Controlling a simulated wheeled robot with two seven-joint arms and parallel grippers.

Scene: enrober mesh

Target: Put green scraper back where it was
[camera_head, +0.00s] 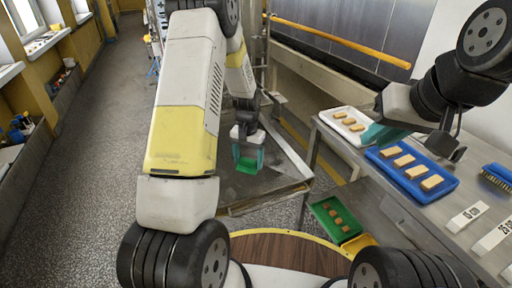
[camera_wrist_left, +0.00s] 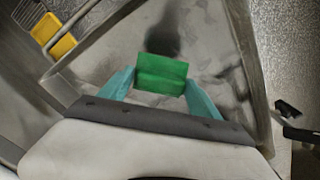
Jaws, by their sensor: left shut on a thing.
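The green scraper (camera_head: 247,165) is between the teal fingers of my left gripper (camera_head: 249,158), near the middle of the head view. In the left wrist view the scraper (camera_wrist_left: 162,74) shows as a flat green piece between the fingertips of my left gripper (camera_wrist_left: 160,86), which is shut on it. Below it is a grey, stained metal surface (camera_head: 270,184) with a raised edge. I cannot tell the gap between scraper and surface. My right gripper (camera_head: 374,134) is by the white and blue trays at the right; its fingers are partly hidden.
The steel table at the right holds a white tray (camera_head: 334,117) and a blue tray (camera_head: 385,155) with brown pieces, a blue brush (camera_head: 496,176) and white labels (camera_head: 467,217). Lower down are a green tray (camera_head: 320,208) and a yellow container (camera_head: 358,244). The floor at left is clear.

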